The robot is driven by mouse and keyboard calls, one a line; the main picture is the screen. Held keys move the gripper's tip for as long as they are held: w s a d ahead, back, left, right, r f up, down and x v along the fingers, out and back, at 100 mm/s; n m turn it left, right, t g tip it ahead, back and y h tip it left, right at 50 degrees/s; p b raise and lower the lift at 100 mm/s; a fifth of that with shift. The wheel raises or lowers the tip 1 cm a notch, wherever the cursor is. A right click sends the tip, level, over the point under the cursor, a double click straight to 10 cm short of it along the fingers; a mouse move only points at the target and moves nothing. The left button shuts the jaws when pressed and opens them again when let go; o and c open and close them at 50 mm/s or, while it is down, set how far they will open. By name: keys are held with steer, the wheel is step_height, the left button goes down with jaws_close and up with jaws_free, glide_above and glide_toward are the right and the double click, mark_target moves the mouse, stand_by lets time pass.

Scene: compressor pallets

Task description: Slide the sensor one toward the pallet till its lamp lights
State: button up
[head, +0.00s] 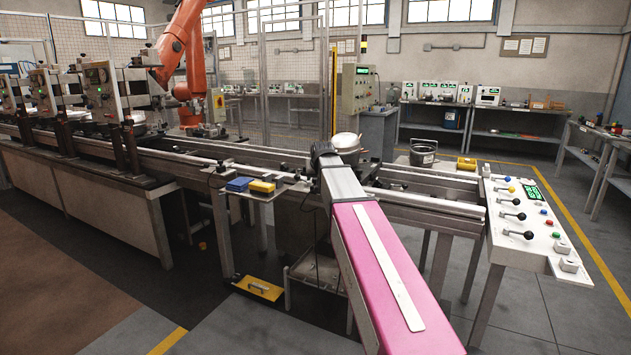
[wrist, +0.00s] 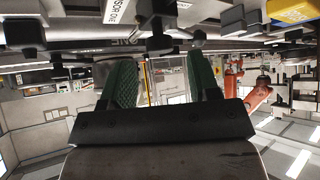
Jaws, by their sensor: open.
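A dark sensor block on a post (wrist: 158,38) shows in the wrist view beside a white label reading SENSOR ONE (wrist: 116,10), partly cut by the top edge. My gripper (wrist: 163,52) has its two green fingers spread wide, with the dark block seen between and beyond their tips. I cannot tell whether either finger touches it. In the head view my gripper (head: 322,150) is over the conveyor's near rail, and my arm hides the sensor there. A round silver-white compressor (head: 346,142) stands just beyond it. The pallet and a lit lamp cannot be made out.
Blue (head: 240,184) and yellow (head: 262,187) blocks sit on a small shelf left of my arm. A control panel with levers (head: 525,220) stands at the right. A dark bucket (head: 423,152) is behind the line. Other dark brackets (wrist: 250,15) flank the sensor.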

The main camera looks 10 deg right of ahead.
mark_target(316, 179)
steer(key=shift+x, duration=2.2)
jaws_close()
